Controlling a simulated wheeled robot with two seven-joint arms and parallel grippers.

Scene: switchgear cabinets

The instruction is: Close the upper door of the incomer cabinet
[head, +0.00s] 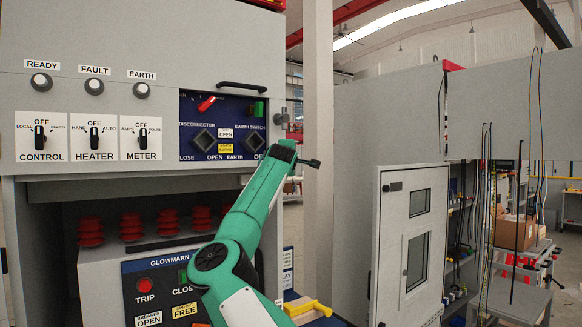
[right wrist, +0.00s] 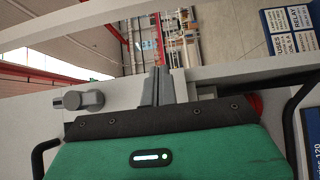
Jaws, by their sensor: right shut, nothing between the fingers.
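The upper door (head: 150,60) of the left cabinet is a grey panel with lamps, rotary switches and a blue disconnector plate. It faces me and looks nearly flat, but I cannot tell whether it is fully flush. It carries a black bar handle (head: 242,88). A grey knob (head: 281,118) is at its right edge and also shows in the right wrist view (right wrist: 80,100). My right gripper (head: 314,162) is at the door's lower right edge, shut and empty, its fingertips pointing right. In the right wrist view its fingers (right wrist: 157,88) are together beside a grey edge. My left gripper is out of view.
Below the door, an open compartment holds a breaker unit (head: 160,285) with red insulators. At right, another cabinet's windowed door (head: 408,245) stands open beside shelves. A yellow handle (head: 307,308) is low in the middle. A pale column (head: 318,100) stands behind my right gripper.

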